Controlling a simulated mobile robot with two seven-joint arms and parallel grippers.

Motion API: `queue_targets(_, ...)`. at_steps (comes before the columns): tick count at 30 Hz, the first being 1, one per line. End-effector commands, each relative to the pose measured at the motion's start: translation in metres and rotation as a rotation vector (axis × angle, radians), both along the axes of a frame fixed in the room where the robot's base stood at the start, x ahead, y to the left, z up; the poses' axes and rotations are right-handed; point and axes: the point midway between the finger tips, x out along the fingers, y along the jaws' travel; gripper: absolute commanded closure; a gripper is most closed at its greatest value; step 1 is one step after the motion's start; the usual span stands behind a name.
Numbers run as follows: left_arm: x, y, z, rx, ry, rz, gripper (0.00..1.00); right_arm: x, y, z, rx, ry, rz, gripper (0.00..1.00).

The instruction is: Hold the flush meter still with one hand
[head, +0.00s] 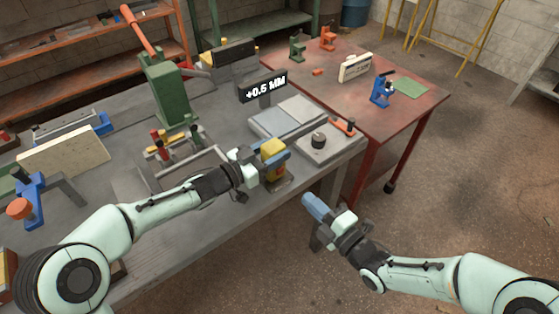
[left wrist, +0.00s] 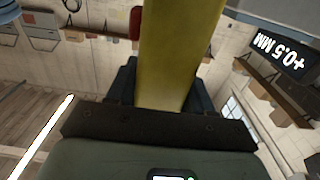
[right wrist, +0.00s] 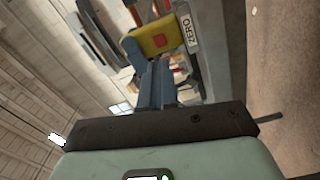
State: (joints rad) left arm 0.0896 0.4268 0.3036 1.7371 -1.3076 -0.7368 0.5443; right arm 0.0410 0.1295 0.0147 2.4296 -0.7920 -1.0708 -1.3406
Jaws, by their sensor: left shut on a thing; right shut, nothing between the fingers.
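The flush meter, a yellow block (head: 273,147), is at the front right edge of the grey bench. My left gripper (head: 274,160) is shut on it, with blue-grey fingers on both sides. In the left wrist view the yellow body (left wrist: 180,55) fills the space between the fingers. It also shows in the right wrist view (right wrist: 155,42), beside a plate marked ZERO (right wrist: 188,34). My right gripper (head: 313,207) is shut and empty, off the bench's front edge.
Grey plates (head: 290,117) and a block with a black knob (head: 319,141) lie behind the meter. A green press (head: 168,90) with an orange lever stands at the back left. A red table (head: 412,112) adjoins on the right. Open floor lies at the lower right.

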Motion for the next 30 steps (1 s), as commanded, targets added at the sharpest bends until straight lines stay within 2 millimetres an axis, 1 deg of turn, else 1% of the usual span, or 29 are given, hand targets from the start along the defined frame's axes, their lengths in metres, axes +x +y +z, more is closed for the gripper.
queue_targets(5, 0.000, 0.000, -0.001, 0.001, 0.001, 0.001, 0.84, -0.004, -0.004, 0.000, 0.204, 0.149, -0.002, 1.00)
queue_targets(30, 0.000, 0.000, -0.001, 0.002, 0.001, 0.001, 0.84, -0.029, -0.024, -0.001, 1.705, 1.236, -0.002, 1.00)
